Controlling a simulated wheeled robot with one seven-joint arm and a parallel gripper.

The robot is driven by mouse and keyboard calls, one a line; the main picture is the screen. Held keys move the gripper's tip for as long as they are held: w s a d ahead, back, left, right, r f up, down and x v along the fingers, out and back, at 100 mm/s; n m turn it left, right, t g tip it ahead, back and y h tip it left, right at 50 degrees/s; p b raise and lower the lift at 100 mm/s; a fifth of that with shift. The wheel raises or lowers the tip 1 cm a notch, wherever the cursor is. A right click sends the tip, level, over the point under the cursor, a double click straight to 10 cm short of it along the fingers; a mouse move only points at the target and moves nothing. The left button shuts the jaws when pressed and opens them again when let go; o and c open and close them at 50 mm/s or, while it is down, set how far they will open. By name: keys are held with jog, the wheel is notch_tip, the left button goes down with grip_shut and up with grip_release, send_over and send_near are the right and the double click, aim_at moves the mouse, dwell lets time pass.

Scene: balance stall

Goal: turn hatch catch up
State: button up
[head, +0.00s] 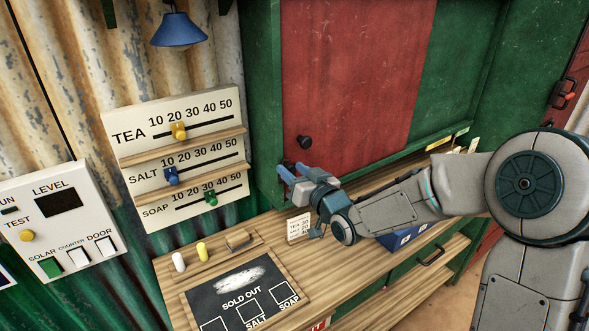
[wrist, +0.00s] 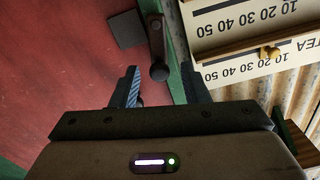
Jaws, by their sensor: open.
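The hatch (head: 345,80) has a red panel in a green frame. In the wrist view a dark lever-like catch (wrist: 156,38) with a round end stands near the panel's edge, beside the green frame. That view is turned over, with the sign lettering upside down. My gripper (head: 291,169) is open at the hatch's lower left corner. In the wrist view my gripper (wrist: 161,76) has its fingers on either side of the catch's round end, with gaps showing. Contact cannot be told. In the head view the gripper partly hides this corner.
A dark knob (head: 304,142) sticks out of the red panel above my gripper. The price board (head: 222,150) with sliders is to the left. Below are a wooden counter (head: 225,250), a small price card (head: 298,228) and a blue box (head: 408,238).

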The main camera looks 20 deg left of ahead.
jog(key=shift+w+a, duration=0.1)
jog(key=shift+c, duration=0.3)
grip_shut()
jog(key=n+b, duration=0.1)
jog(key=b, duration=0.1)
jog(key=s+n+b, duration=0.1)
jog(key=b, duration=0.2)
jog(key=shift+a+n+b, duration=0.3)
jog(key=shift+a+n, duration=0.05)
jog(key=shift+n, duration=0.05)
jog(key=shift+o, duration=0.3)
grip_release()
jog(key=shift+d, duration=0.1)
